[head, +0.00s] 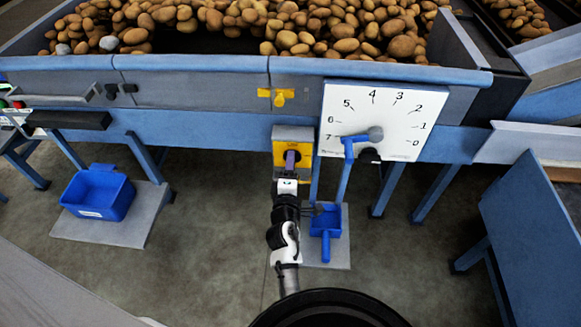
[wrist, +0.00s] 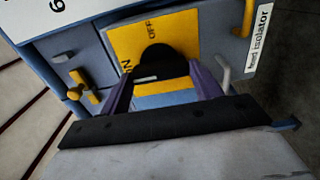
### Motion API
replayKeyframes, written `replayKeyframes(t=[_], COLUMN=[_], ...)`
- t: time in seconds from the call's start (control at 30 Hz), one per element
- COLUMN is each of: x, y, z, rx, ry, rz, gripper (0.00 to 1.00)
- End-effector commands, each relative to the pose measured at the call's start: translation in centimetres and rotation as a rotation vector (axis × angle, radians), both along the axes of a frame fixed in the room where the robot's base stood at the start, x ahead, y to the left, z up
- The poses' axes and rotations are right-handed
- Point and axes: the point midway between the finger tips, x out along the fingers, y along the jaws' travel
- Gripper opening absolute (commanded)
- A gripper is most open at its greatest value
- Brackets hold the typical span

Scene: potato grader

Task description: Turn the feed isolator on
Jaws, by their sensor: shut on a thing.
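The feed isolator is a yellow plate (head: 281,157) on a grey box below the blue hopper rail in the head view. In the wrist view the yellow plate (wrist: 181,52) carries the words ON and OFF and a dark knob (wrist: 158,60). A white label (wrist: 259,36) beside it reads "feed isolator". My gripper (head: 291,161) reaches up to the isolator from below in the head view. In the wrist view the purple fingers of my gripper (wrist: 160,80) stand either side of the knob, shut on it. The knob's lower part is partly hidden, and its exact setting is unclear.
A yellow tap-like handle (head: 278,96) is above the isolator. A white dial board (head: 398,112) with a grey-knobbed lever (head: 375,134) is close on its right. A blue scoop (head: 326,222) lies below right, and a blue bin (head: 98,194) stands at left.

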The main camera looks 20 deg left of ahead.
Motion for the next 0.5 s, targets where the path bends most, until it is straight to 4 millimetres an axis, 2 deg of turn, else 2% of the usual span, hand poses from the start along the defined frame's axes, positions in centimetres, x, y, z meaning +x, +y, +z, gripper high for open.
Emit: replayKeyframes(t=[0.37, 0.4, 0.5], x=[0.09, 0.09, 0.07], y=[0.08, 0.08, 0.07], z=[0.38, 0.38, 0.32], rx=[-0.008, -0.008, -0.008], ry=[-0.011, -0.011, -0.009], rz=[0.001, 0.001, 0.001], gripper=[0.41, 0.65, 0.78])
